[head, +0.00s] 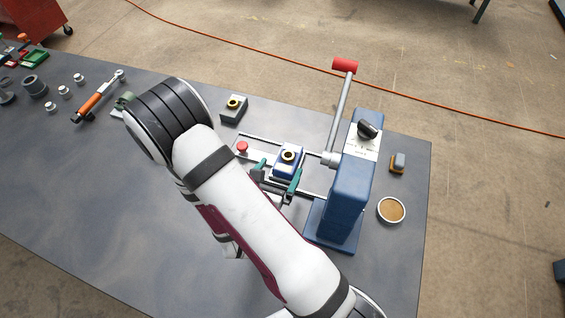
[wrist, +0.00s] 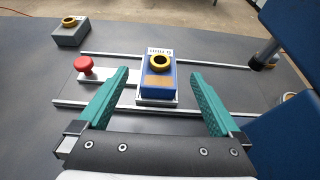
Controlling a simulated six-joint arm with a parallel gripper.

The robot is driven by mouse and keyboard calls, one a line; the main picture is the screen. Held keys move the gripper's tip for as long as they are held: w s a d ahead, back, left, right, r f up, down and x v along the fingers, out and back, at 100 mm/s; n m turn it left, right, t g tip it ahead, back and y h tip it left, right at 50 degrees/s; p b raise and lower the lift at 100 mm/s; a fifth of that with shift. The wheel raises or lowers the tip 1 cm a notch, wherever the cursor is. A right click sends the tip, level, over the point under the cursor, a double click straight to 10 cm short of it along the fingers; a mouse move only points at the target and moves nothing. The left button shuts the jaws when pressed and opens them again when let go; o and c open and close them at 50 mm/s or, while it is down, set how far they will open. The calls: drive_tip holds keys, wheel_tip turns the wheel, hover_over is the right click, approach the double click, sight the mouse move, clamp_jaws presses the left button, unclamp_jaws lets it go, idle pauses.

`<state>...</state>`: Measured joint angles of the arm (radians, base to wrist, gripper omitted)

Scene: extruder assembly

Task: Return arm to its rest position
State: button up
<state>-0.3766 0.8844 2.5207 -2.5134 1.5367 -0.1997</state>
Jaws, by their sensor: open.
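My gripper (wrist: 157,108) has two green fingers that stand wide apart with nothing between them at the tips. In the wrist view the blue block (wrist: 157,76) with a brass ring on top sits on a plate between the rails, just beyond and between the fingertips. In the head view my gripper (head: 276,178) is at the rails beside the blue press (head: 346,190), and the block (head: 288,160) shows there too. My white arm crosses the middle of the head view and hides part of the bench. Whether the fingers touch the block is not clear.
The press has a lever with a red handle (head: 345,65). A grey block with a brass ring (head: 233,108) stands behind the rails. A red knob (wrist: 84,64) is left of the block. A round dish (head: 391,210) is right of the press. An orange-handled tool (head: 95,100) lies far left.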

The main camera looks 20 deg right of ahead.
idle(0.3)
drive_tip(key=s+d+r+m+g+h, duration=0.2)
drive_tip(key=s+r+m+g+h, duration=0.3)
drive_tip(key=r+m, duration=0.7)
drive_tip(key=s+a+r+m+g+y, duration=0.1)
drive_tip(key=s+a+m+g+y, duration=0.1)
drive_tip(key=s+a+m+y, duration=0.4)
drive_tip(key=s+a+r+m+g+y, duration=0.2)
drive_tip(key=s+a+m+y, duration=0.3)
drive_tip(key=s+m+y, duration=0.4)
drive_tip(key=s+m+g, duration=0.1)
drive_tip(key=m, duration=0.4)
drive_tip(key=shift+a+r+y, duration=0.15)
drive_tip(key=shift+a+y, duration=0.15)
drive_tip(key=shift+a, duration=0.1)
